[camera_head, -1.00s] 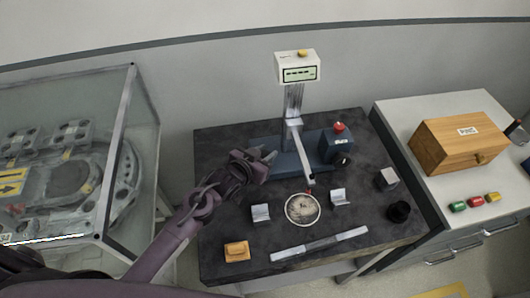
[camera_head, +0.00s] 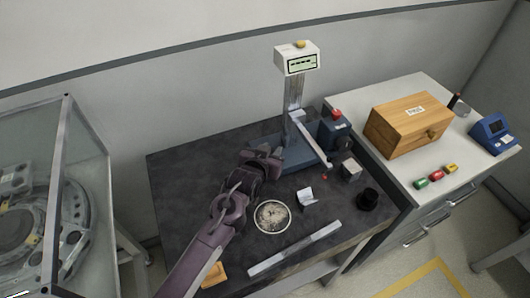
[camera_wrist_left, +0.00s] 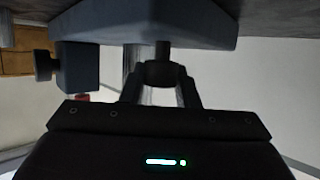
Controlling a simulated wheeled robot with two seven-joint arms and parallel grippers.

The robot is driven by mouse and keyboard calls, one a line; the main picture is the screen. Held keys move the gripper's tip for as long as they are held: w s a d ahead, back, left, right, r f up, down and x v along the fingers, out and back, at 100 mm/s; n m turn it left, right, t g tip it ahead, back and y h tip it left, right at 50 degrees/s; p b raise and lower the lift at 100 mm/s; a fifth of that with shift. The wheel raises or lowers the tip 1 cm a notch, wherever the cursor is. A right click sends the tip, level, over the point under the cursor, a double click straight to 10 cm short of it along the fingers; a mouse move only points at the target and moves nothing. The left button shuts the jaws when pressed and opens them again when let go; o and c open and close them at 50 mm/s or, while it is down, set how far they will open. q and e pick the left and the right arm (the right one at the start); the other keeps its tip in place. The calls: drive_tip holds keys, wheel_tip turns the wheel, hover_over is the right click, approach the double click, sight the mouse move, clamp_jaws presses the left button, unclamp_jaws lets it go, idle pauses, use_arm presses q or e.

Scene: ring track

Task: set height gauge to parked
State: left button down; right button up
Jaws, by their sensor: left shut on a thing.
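The height gauge stands at the back of the dark table. It has a blue base (camera_head: 303,157), an upright metal column (camera_head: 292,95), a display head (camera_head: 297,60) with a yellow button, and a slanting measuring arm (camera_head: 314,144). Its display reads only dashes. My left gripper (camera_head: 273,160) is at the left side of the base. In the left wrist view the gripper (camera_wrist_left: 163,85) is shut on a dark knob (camera_wrist_left: 162,72), which sits on a short shaft from the base (camera_wrist_left: 150,22). The fingers partly hide the knob. My right gripper is not in view.
A round disc (camera_head: 272,217), a metal bar (camera_head: 295,249), a small bracket (camera_head: 306,197) and a black cup (camera_head: 368,199) lie on the table. A wooden box (camera_head: 408,130) and a blue device (camera_head: 493,133) stand on the right cabinet. A glass case (camera_head: 85,190) is at left.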

use_arm(q)
drive_tip(key=c, duration=1.5)
unclamp_jaws()
drive_tip(key=shift+d+r, duration=0.15)
drive_tip(key=shift+d, duration=0.1)
drive_tip(key=o, duration=0.4)
drive_tip(key=shift+d, duration=0.15)
drive_tip(key=shift+s+a, duration=0.4)
drive_tip(key=b+v, duration=0.1)
drive_tip(key=v, duration=0.5)
drive_tip(key=shift+s+r, duration=0.25)
drive_tip(key=shift+s, duration=0.05)
